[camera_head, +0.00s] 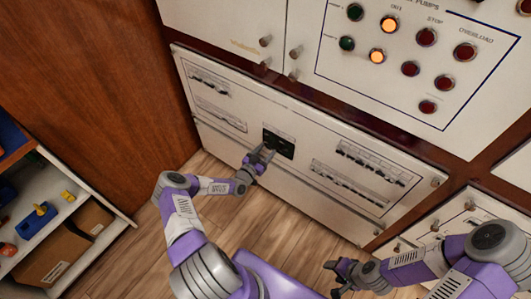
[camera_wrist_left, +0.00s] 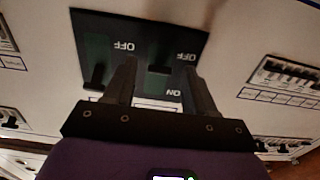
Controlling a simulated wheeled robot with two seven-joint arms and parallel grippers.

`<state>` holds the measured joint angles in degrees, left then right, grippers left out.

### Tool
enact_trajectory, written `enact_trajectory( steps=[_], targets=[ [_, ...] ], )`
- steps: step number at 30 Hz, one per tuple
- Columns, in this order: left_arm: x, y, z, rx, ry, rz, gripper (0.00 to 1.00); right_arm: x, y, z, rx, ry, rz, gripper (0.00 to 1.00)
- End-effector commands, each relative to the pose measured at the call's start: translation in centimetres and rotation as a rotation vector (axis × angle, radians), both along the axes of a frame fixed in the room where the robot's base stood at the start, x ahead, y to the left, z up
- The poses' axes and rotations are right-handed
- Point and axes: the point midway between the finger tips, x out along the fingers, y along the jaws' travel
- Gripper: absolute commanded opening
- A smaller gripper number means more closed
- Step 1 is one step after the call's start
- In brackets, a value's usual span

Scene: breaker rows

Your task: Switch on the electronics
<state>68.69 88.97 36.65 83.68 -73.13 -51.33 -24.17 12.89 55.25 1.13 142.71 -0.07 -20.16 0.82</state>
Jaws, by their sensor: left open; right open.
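A black breaker plate (camera_head: 279,143) is set in the middle of the lower white panel. In the left wrist view the plate (camera_wrist_left: 140,30) carries two dark switches, with upside-down OFF labels above and an ON label under the right switch (camera_wrist_left: 159,70). The left switch (camera_wrist_left: 96,60) has a dark lever low in its greenish recess. My left gripper (camera_head: 263,154) is open in front of the plate; in its wrist view its fingers (camera_wrist_left: 162,78) stand on either side of the right switch. I cannot tell whether they touch it. My right gripper (camera_head: 343,272) is open and empty, low above the floor.
Rows of small breakers (camera_head: 362,168) lie to the right of the plate and others (camera_head: 208,80) to its left. An upper panel (camera_head: 406,85) has lit orange and dark lamps. A shelf (camera_head: 90,255) with boxes stands at the left. Wooden floor (camera_head: 150,250) lies below.

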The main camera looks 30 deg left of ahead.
Motion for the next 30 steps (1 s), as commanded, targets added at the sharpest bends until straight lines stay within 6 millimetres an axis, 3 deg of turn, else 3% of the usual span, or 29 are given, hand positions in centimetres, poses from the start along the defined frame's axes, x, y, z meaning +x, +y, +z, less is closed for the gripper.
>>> enact_trajectory(
  steps=[6, 17, 23, 30],
  targets=[
    [0.0, 0.0, 0.0, -0.001, 0.0, 0.0, 0.54, 0.0, 0.0, 0.0, 0.0, 0.0, 0.0, 0.55],
    [0.0, 0.0, 0.0, -0.001, 0.0, 0.0, 0.0, 0.0, 0.0, 0.0, 0.0, 0.0, 0.0, 0.55],
    [0.0, -0.1, 0.3, 0.0, 0.013, -0.001, 0.0, 0.0, 0.0, 0.4, 0.0, 0.0, 0.0, 0.55],
    [-0.1, -0.1, 1.3, 0.01, 0.108, -0.002, 0.0, 0.0, 0.0, 2.9, 0.0, 0.0, 0.0, 0.55]
  ],
)
